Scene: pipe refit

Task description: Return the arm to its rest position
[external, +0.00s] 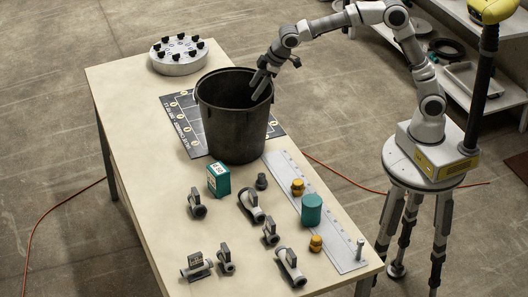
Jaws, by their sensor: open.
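My gripper (262,85) is open over the right part of the black bucket's mouth. Its fingers point down and left and overlap the far rim and inner wall in the picture. I cannot tell how deep the fingertips reach, and I see nothing held between them. The black bucket (232,135) stands upright on the table. My arm arches from its stand at the right up and over to the bucket.
The table (130,110) carries a round flange with black knobs (178,55), a dark printed mat (180,122), a teal box (218,179), a teal cylinder (312,209), yellow fittings (298,187), a long ruler-like plate (345,250) and several grey pipe fittings (250,206). A shelf (480,75) stands behind my arm.

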